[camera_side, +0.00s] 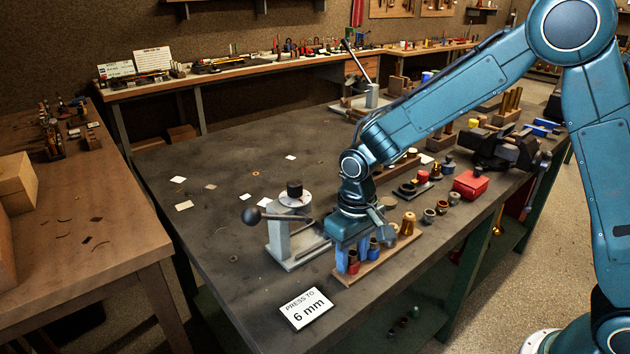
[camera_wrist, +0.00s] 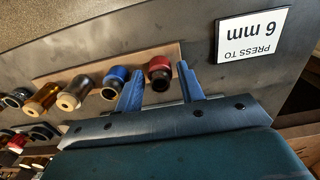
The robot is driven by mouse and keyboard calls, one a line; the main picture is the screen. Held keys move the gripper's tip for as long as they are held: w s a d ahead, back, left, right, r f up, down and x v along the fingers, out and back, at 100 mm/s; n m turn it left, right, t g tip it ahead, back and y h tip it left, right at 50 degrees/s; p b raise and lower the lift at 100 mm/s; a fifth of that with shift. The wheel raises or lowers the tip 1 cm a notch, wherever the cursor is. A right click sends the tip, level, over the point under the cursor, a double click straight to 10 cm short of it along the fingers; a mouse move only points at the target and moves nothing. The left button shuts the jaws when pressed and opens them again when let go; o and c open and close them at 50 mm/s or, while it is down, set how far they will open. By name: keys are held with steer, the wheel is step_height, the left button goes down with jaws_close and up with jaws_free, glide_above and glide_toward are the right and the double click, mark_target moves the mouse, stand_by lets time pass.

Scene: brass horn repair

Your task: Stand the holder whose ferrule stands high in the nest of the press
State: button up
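In the wrist view, the red holder (camera_wrist: 159,73) shows between my two fingers, the blue one (camera_wrist: 115,80) just outside the left finger. My gripper (camera_side: 352,258) points down over the red holder; its fingers (camera_wrist: 160,82) are apart, with narrow gaps seeming to show beside the holder. I cannot tell which ferrule stands high. The grey press (camera_side: 281,241) with a black-ball lever stands left of the board; I cannot make out its nest.
A card reading "PRESS TO 6 mm" (camera_side: 306,309) lies near the front edge. Small dark cups (camera_side: 429,215), a red box (camera_side: 470,185) and a vise (camera_side: 500,147) are to the right. The tabletop left of the press is mostly clear, with scattered paper scraps.

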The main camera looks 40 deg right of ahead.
mark_target(352, 252)
steer(key=c, duration=0.8)
steer(key=shift+r, duration=0.1)
steer(key=shift+r, duration=0.1)
steer(key=shift+r, duration=3.7)
steer(key=shift+w, duration=0.1)
steer(key=shift+w+d+r, duration=0.2)
steer(key=shift+w+d, duration=0.8)
steer(key=shift+w, duration=1.05)
steer(key=shift+w+d+r, duration=0.25)
steer(key=shift+w+d, duration=0.75)
steer(key=shift+w, duration=1.05)
steer(key=shift+w+d+r, duration=0.2)
steer(key=shift+w+d, duration=0.8)
steer(key=shift+w, duration=1.05)
